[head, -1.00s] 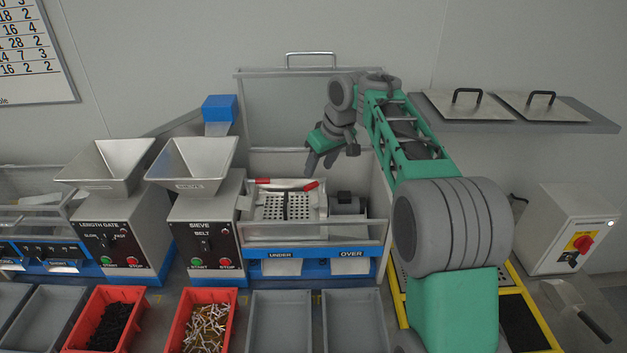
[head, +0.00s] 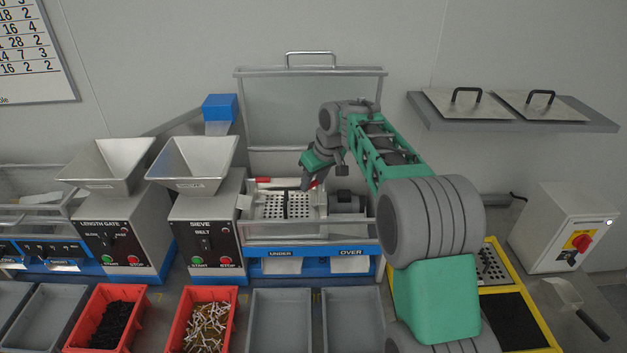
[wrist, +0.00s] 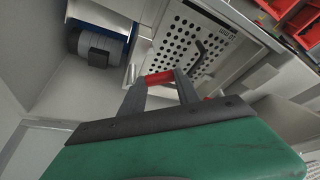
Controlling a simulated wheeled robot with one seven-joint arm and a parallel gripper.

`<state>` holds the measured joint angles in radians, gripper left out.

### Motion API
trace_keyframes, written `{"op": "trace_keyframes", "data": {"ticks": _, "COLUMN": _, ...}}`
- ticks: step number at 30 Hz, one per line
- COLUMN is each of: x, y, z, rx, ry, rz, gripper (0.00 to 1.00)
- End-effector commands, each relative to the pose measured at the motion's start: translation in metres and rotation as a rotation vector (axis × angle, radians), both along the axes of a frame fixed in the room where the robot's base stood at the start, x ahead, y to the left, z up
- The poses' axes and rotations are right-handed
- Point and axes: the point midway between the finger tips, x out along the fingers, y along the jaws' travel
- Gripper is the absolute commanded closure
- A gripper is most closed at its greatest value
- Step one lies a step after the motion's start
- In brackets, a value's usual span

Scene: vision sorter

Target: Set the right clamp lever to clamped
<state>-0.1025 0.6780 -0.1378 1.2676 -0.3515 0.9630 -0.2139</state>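The right clamp lever (head: 315,183) has a red handle and lies at the back right corner of the perforated sieve plate (head: 270,206). My gripper (head: 306,185) is down at this handle, with its fingers pointing downward. In the wrist view my gripper (wrist: 160,80) has its two fingers apart, and the red handle of the right lever (wrist: 158,77) shows across the gap at their tips. Whether the fingers touch it I cannot tell. The left clamp lever (head: 262,181) lies at the back left; part of its red handle (wrist: 208,98) shows beside a finger.
A grey motor (head: 346,202) sits just right of the sieve plate. A clear guard (head: 310,232) runs along the front, and a raised clear cover (head: 290,110) stands behind. The sieve control box (head: 206,237) and its hopper (head: 193,163) stand to the left.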

Motion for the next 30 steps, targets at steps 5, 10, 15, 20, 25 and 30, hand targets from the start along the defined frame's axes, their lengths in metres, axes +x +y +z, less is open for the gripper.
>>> {"op": "trace_keyframes", "data": {"ticks": 5, "x": -0.0001, "y": 0.0000, "z": 0.0002, "rx": 0.000, "ry": 0.000, "rz": 0.000, "gripper": 0.89}}
{"op": "trace_keyframes", "data": {"ticks": 10, "x": -0.0002, "y": 0.0000, "z": 0.0003, "rx": 0.000, "ry": 0.000, "rz": 0.000, "gripper": 1.00}}
{"op": "trace_keyframes", "data": {"ticks": 15, "x": 0.0000, "y": 0.0006, "z": 0.0002, "rx": 0.000, "ry": 0.000, "rz": -0.008, "gripper": 1.00}}
{"op": "trace_keyframes", "data": {"ticks": 20, "x": 0.0015, "y": 0.0022, "z": 0.0000, "rx": 0.000, "ry": 0.000, "rz": -0.049, "gripper": 1.00}}
{"op": "trace_keyframes", "data": {"ticks": 25, "x": 0.0045, "y": 0.0060, "z": -0.0003, "rx": 0.000, "ry": 0.000, "rz": -0.139, "gripper": 1.00}}
{"op": "trace_keyframes", "data": {"ticks": 30, "x": 0.0095, "y": 0.0096, "z": 0.0005, "rx": 0.000, "ry": 0.000, "rz": -0.266, "gripper": 1.00}}
